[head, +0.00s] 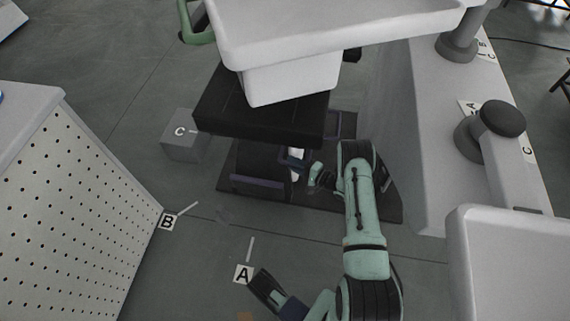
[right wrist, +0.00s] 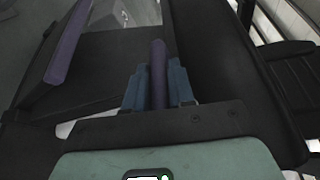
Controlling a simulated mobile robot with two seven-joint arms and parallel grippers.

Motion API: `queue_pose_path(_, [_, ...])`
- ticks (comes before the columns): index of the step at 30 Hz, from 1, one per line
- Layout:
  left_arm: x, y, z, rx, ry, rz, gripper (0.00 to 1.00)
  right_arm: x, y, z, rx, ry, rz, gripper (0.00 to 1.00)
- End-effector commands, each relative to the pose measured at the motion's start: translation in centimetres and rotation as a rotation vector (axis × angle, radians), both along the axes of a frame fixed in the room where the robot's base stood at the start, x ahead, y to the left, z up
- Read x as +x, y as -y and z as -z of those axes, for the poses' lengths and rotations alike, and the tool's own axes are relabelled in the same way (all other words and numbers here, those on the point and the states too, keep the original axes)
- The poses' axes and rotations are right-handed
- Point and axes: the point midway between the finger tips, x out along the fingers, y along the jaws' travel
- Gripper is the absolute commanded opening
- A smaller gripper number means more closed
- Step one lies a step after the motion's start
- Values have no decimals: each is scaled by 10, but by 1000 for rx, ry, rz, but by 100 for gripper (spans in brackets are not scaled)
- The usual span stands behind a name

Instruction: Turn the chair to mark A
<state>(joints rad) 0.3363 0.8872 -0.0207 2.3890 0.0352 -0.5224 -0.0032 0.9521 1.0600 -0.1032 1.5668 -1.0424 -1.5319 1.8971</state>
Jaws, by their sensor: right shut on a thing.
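The chair appears to be the dark unit in the middle of the head view, with a black slab (head: 255,118) above a dark lower frame. A purple bar (head: 257,181) runs along the frame's near side. My right gripper (head: 293,160) reaches in under the slab. In the right wrist view its blue fingers (right wrist: 158,92) are shut on an upright purple bar (right wrist: 158,62). Mark A (head: 243,273) is a white floor label with a pale line, nearer than the chair. My left gripper (head: 267,289) is low in the head view, near mark A; its finger gap is unclear.
Mark B (head: 168,222) lies beside a perforated white cabinet (head: 75,190). Mark C (head: 180,132) is on a grey block (head: 184,148). A white tray-like part (head: 340,40) overhangs the chair. A white console (head: 425,130) with knobs stands right. Floor around mark A is mostly clear.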

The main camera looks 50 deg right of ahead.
Motion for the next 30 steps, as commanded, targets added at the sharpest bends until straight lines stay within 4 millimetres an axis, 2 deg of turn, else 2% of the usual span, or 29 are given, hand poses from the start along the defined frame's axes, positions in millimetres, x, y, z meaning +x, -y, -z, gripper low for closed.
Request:
queue_pose_path(6, [0,0,0,0,0,0,43,-8,6,0,-2,-1,-2,0])
queue_pose_path(18, [0,0,0,0,0,0,43,-11,11,0,-8,-4,6,0])
queue_pose_path(19, [0,0,0,0,0,0,43,-11,11,0,-9,-4,7,30])
queue_pose_path(20, [0,0,0,0,0,0,43,-12,11,0,-9,-4,8,40])
queue_pose_path(21, [0,0,0,0,0,0,43,-11,11,0,-9,-4,7,44])
queue_pose_path(30, [1,0,-1,0,2,1,43,-11,8,0,-2,-1,0,44])
